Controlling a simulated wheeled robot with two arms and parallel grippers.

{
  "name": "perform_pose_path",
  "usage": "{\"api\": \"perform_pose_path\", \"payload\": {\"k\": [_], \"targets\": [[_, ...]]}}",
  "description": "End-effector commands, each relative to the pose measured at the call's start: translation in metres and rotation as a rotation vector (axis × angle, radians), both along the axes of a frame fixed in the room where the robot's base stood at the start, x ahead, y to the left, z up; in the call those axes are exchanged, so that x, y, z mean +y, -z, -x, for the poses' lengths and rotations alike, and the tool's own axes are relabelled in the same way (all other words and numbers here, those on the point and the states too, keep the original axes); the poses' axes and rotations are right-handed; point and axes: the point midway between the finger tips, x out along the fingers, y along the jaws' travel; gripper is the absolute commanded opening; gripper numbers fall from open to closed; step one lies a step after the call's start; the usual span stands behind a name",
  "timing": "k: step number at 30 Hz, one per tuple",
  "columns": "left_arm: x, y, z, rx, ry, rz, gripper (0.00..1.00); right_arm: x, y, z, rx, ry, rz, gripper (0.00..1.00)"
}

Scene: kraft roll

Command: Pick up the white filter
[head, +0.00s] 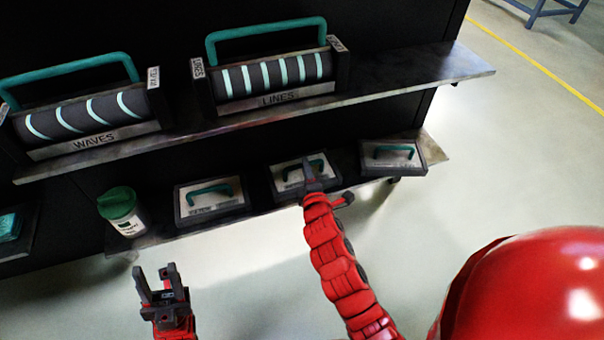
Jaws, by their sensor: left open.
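A white container with a green lid (123,210) stands upright at the left of the lower shelf; its label is too small to read. I see no other thing that could plainly be the white filter. My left gripper (157,278) is open and empty, in front of the shelf and below the container in the picture, apart from it. My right gripper (318,178) is in front of the middle flat block with a green handle (288,182). Its jaws are hard to make out, and whether it touches the block is unclear.
More flat green-handled blocks stand left (210,201) and right (393,156) on the lower shelf. The upper shelf (420,80) overhangs, holding rollers marked WAVES (85,115) and LINES (272,75). The floor in front is clear.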

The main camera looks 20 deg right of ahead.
Motion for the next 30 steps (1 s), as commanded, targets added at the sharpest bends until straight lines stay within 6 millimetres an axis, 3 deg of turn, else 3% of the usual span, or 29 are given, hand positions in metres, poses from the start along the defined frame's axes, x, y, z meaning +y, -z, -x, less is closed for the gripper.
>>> {"api": "perform_pose_path", "payload": {"k": [12,19,25,30], "targets": [[-0.003,0.009,-0.001,0.003,0.008,-0.019,0.46,-0.008,0.007,-0.047,-0.001,0.0,-0.001,0.32],[-0.004,0.008,-0.002,0.003,0.009,-0.02,0.46,-0.008,0.006,-0.05,-0.002,-0.001,-0.001,0.32],[-0.004,0.008,-0.001,0.003,0.008,-0.02,0.46,-0.008,0.006,-0.05,-0.001,-0.001,-0.001,0.0],[-0.004,0.008,-0.001,0.003,0.008,-0.02,0.46,-0.008,0.006,-0.05,-0.001,-0.001,-0.001,0.0]]}}
